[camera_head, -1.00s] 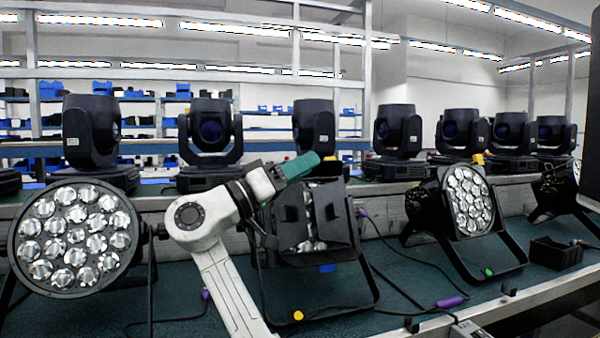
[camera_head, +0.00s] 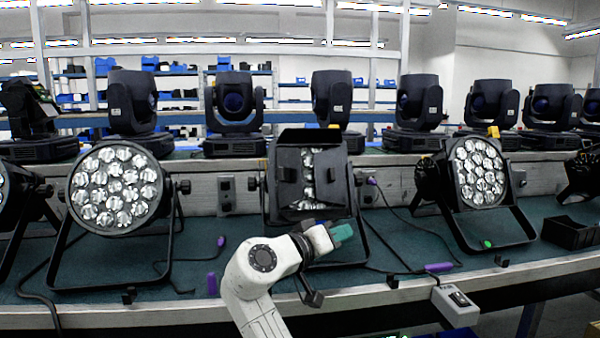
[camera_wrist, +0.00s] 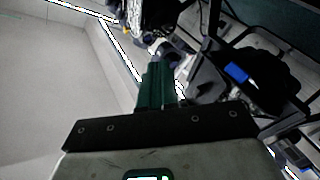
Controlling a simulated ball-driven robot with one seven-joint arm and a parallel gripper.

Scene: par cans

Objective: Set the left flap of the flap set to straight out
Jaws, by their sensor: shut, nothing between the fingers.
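The flap set is on the middle par can (camera_head: 310,210). Its top flap (camera_head: 308,138) stands up and outward. Its left flap (camera_head: 287,172) and right flap (camera_head: 333,180) lie partly over the lens, leaving a strip of lens cells between them. My gripper (camera_head: 346,232), with green fingers, is low in front of the can's lower edge, below the flaps and apart from the left flap. In the wrist view the green fingers (camera_wrist: 158,85) are together and hold nothing. The flaps cannot be made out clearly there.
A par can with bare lenses (camera_head: 115,187) stands to the left and another (camera_head: 480,172) to the right. Moving-head lights line the shelf behind. A black bin (camera_head: 570,232) is at the right. Cables with purple connectors (camera_head: 438,267) and a switch box (camera_head: 456,304) lie near the bench's front edge.

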